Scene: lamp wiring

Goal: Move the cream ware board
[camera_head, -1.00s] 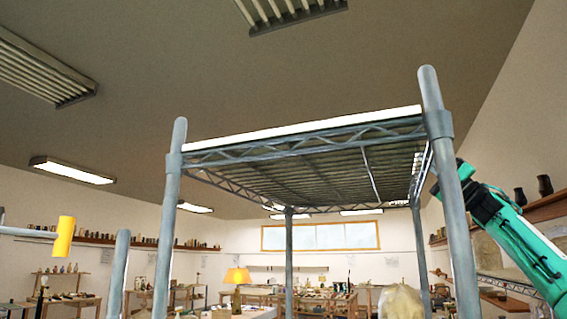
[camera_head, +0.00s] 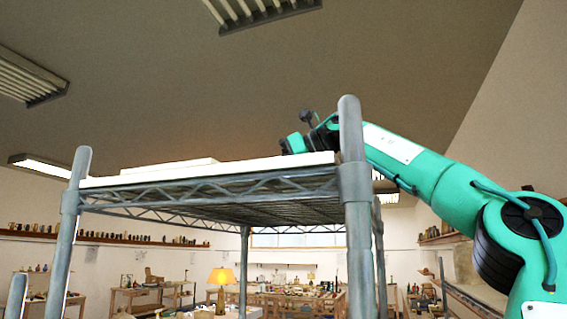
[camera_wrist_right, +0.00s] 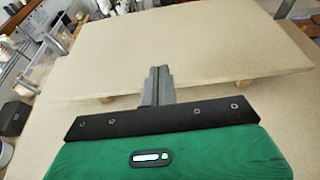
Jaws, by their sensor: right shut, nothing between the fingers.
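The cream ware board (camera_wrist_right: 190,45) is a broad flat beige slab in the right wrist view, raised on small wooden feet above a paler beige surface (camera_wrist_right: 210,125). In the head view a low pale slab (camera_head: 170,166), apparently this board, lies on top of the metal rack. My right gripper (camera_wrist_right: 160,72) is shut and empty. Its fingertips are at the board's near edge in the wrist view; I cannot tell whether they touch it. In the head view my right wrist is above the rack's top right end, with the fingertips not clear. My left gripper is not in view.
The wire rack (camera_head: 210,187) has posts rising above its top; the right front post (camera_head: 352,150) stands in front of my right arm. A lit lamp (camera_head: 221,277) and worktables are far behind. Ceiling lights hang overhead.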

